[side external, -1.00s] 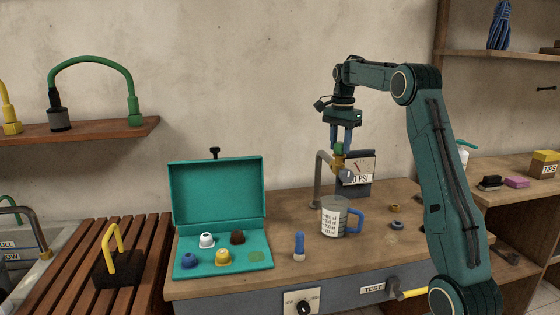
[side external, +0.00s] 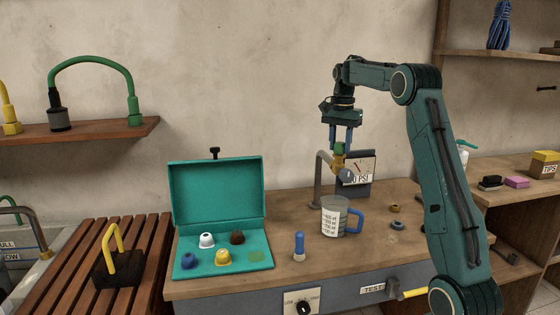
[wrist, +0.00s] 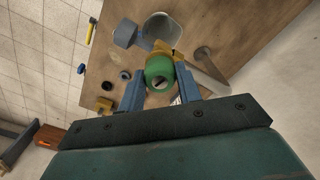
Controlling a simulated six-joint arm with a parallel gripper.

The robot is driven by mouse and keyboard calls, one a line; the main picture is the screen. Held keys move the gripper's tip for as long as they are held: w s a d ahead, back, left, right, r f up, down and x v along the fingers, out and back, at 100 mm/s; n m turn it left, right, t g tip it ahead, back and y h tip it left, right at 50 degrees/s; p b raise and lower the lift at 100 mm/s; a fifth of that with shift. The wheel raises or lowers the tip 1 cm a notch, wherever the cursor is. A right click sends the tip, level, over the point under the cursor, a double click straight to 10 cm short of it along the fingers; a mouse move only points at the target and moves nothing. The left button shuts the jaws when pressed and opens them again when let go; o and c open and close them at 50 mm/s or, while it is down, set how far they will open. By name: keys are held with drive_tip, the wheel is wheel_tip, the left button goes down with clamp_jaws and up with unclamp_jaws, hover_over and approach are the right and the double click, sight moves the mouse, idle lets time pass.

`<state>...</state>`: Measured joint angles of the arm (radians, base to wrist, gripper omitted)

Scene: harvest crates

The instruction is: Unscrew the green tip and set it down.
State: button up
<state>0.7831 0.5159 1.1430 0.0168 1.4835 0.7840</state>
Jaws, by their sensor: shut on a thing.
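The green tip (side external: 339,148) sits on top of a brass fitting (side external: 337,162) at the end of a bent grey pipe (side external: 318,180) over the bench. In the wrist view the green tip (wrist: 159,68) is a round ring with a dark hole. My gripper (side external: 341,146) points straight down with its two blue fingers around the tip. In the wrist view my gripper (wrist: 160,78) has a finger on each side of it, shut on it. The tip still appears seated against the brass; any gap cannot be made out.

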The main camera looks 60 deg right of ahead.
drive_tip(key=shift+n, duration=0.6)
drive_tip(key=shift+n, duration=0.6)
drive_tip(key=shift+n, duration=0.9)
drive_tip(key=shift+n, duration=0.8)
drive_tip(key=shift+n, duration=0.3)
drive_tip(key=shift+n, duration=0.6)
